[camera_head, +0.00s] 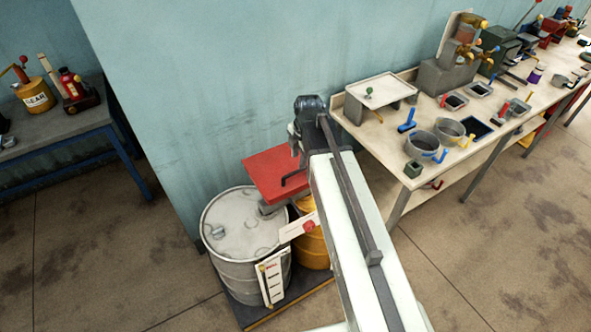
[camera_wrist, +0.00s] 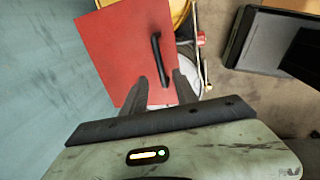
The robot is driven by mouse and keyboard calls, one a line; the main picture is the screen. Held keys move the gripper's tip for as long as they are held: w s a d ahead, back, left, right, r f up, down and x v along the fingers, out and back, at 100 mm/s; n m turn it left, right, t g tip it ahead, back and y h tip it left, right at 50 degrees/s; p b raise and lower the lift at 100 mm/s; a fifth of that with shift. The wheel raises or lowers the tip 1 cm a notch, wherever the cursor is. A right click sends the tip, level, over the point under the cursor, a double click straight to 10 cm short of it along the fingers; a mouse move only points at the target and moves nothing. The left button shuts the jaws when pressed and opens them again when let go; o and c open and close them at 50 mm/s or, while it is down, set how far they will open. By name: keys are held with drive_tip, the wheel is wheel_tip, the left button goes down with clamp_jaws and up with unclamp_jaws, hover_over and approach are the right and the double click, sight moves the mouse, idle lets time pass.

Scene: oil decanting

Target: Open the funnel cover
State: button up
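The funnel cover is a flat red square lid with a black bar handle. In the head view the red cover (camera_head: 268,176) lies above the drums, and its handle (camera_head: 293,178) shows near its right side. In the wrist view the red cover (camera_wrist: 118,52) fills the upper middle, with the handle (camera_wrist: 157,57) near its right edge. My gripper (camera_wrist: 162,76) is open and empty. Its two dark fingers point toward the cover, with the lower end of the handle between them in the picture. I cannot tell whether they touch. In the head view my gripper (camera_head: 299,150) is partly hidden.
A grey drum (camera_head: 220,240) and a yellow drum (camera_head: 313,250) stand on a dark pallet (camera_head: 290,305) by the blue wall. A long workbench (camera_head: 385,150) with pots, trays and tools stands at right. A table (camera_head: 60,128) with cans is at left.

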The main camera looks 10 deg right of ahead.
sight(296, 172)
drive_tip(key=f+b, duration=0.2)
drive_tip(key=w+f+b, duration=0.1)
drive_tip(key=f+b, duration=0.1)
drive_tip(key=f, duration=0.1)
drive_tip(key=f+b, duration=0.2)
drive_tip(key=shift+w+a+f+b, duration=0.15)
drive_tip(key=shift+a+f+b, duration=0.1)
drive_tip(key=shift+b, duration=0.15)
drive_tip(key=shift+r, duration=0.15)
clamp_jaws()
idle(0.8)
